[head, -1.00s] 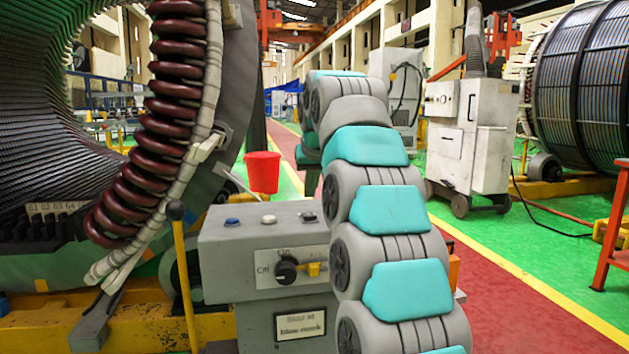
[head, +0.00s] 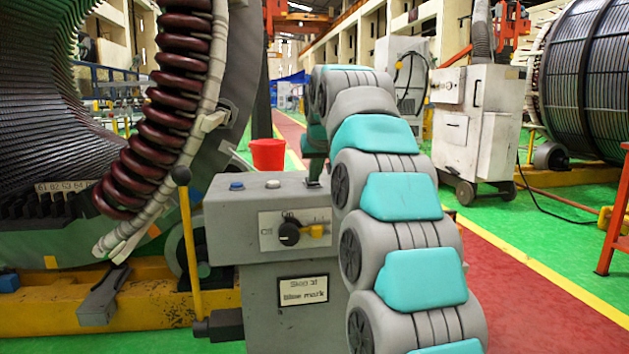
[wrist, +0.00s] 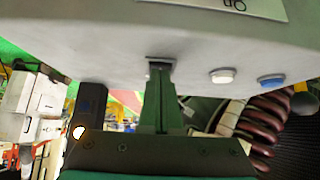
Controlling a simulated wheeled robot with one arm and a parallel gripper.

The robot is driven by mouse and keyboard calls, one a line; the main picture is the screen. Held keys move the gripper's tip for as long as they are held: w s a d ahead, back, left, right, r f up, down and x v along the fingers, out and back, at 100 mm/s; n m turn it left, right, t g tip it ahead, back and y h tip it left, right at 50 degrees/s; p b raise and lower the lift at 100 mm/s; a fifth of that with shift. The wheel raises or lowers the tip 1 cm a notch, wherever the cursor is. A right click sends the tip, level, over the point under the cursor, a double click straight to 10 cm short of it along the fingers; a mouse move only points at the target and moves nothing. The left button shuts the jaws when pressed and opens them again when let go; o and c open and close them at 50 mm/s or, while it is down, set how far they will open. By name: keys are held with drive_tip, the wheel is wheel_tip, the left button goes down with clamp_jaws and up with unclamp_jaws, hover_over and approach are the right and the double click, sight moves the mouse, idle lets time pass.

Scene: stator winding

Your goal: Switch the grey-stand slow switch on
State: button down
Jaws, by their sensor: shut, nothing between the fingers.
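The grey stand (head: 262,258) carries a control box, left of my arm in the head view. Its top has a blue button (head: 237,186), a white button (head: 272,184) and a small dark switch in a pale frame (wrist: 162,59).
A yellow lever with a black ball (head: 181,176) stands left of the box. Large dark red coils (head: 180,100) rise behind it. A red bucket (head: 267,154) stands on the floor beyond. The red walkway (head: 520,270) at right is clear.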

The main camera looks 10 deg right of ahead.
drive_tip(key=shift+w+r, duration=0.1)
drive_tip(key=shift+r+p, duration=0.75)
drive_tip(key=shift+p, duration=0.05)
drive_tip(key=shift+r+p, duration=0.35)
drive_tip(key=shift+r, duration=0.2)
drive_tip(key=p+v, duration=0.1)
drive_tip(key=v, duration=1.1)
drive_tip(key=shift+s, duration=0.3)
drive_tip(key=shift+f, duration=0.1)
